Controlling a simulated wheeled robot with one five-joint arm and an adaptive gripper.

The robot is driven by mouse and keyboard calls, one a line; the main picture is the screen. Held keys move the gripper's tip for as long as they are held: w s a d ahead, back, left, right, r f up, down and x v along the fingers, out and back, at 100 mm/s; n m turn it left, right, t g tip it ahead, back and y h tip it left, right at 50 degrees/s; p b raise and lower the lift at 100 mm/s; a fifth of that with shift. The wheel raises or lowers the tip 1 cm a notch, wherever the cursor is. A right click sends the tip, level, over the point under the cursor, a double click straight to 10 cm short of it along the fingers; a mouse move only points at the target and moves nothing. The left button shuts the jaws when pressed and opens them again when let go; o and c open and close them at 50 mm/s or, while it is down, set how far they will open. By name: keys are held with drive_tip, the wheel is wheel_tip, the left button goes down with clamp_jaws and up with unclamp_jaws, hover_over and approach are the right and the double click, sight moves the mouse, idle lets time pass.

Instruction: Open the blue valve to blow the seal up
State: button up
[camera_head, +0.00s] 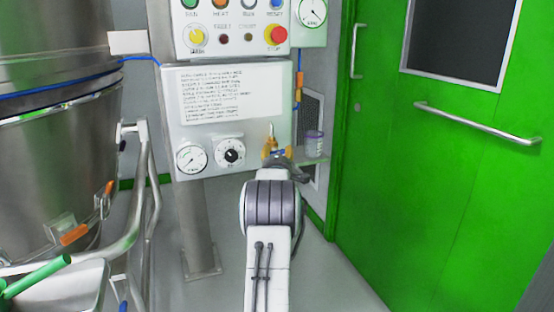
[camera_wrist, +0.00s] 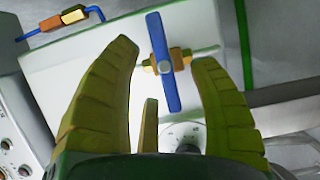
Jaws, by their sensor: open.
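The blue valve (camera_wrist: 163,62) shows in the wrist view as a flat blue bar handle on a brass fitting (camera_wrist: 179,58). The bar lies across the line of the fitting. My gripper (camera_wrist: 166,66) is open, with one yellow-green finger on each side of the handle and clear gaps to both. I cannot tell whether the handle is fully in depth between the fingertips. In the head view my gripper (camera_head: 274,153) is at the lower right of the control panel, and my arm hides most of the valve. A blue band (camera_head: 60,88) runs around the steel vessel (camera_head: 50,170) at left.
The panel (camera_head: 225,110) carries a dial gauge (camera_head: 191,159), a black knob (camera_head: 231,151) and printed text. A clear cup (camera_head: 313,144) stands on a small shelf just right of my gripper. A green door (camera_head: 450,160) is at right. Bare floor shows below the panel.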

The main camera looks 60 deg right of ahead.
drive_tip(key=shift+w+d, duration=0.35)
drive_tip(key=shift+d, duration=0.25)
drive_tip(key=shift+w+d, duration=0.35)
drive_tip(key=shift+d, duration=0.3)
drive_tip(key=shift+o, duration=0.3)
drive_tip(key=shift+r, duration=0.1)
clamp_jaws()
